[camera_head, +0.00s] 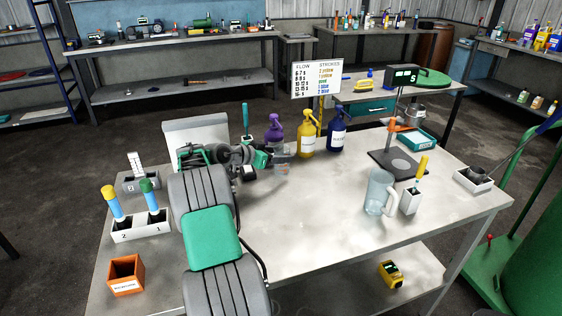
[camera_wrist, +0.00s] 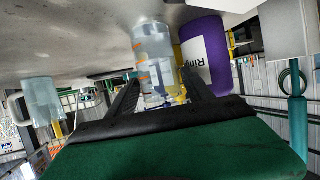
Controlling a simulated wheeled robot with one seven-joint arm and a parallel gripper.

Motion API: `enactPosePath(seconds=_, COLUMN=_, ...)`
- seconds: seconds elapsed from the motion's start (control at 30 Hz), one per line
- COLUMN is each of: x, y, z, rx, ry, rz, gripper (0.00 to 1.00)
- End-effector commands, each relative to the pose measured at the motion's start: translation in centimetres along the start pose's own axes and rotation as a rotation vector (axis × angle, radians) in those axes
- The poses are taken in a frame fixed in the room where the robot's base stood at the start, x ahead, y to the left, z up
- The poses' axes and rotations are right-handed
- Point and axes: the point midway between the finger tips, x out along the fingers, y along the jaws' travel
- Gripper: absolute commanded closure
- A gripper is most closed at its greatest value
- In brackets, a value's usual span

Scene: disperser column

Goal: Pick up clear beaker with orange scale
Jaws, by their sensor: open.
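The clear beaker with orange scale (camera_wrist: 153,48) shows in the wrist view, which is tilted so that the table appears at the top. The beaker lies between the two dark fingers of my gripper (camera_wrist: 162,85), which are apart. I cannot tell whether either finger touches it. In the head view my gripper (camera_head: 272,159) is low over the back middle of the table, in front of the purple bottle (camera_head: 274,133). The beaker is small and faint there, with orange marks (camera_head: 283,168) at the gripper's tip.
The purple bottle stands close behind the beaker. A yellow bottle (camera_head: 307,140) and a blue bottle (camera_head: 336,136) stand to its right. A clear pitcher (camera_head: 377,192) and a stand (camera_head: 398,160) are on the right. The table's front middle is clear.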

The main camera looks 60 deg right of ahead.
Motion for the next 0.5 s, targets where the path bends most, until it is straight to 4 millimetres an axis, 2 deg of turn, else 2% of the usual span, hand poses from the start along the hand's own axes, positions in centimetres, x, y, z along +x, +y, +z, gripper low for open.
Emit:
enactPosePath(seconds=0.1, x=1.7, y=0.1, z=-0.1, rx=-0.001, ry=0.0, rz=0.002, gripper=0.4)
enactPosePath(seconds=0.33, x=2.0, y=0.1, z=-0.1, rx=0.0, ry=0.0, rz=0.001, gripper=0.4)
enactPosePath(seconds=0.5, x=2.0, y=0.1, z=-0.1, rx=0.0, ry=-0.001, rz=0.002, gripper=0.54)
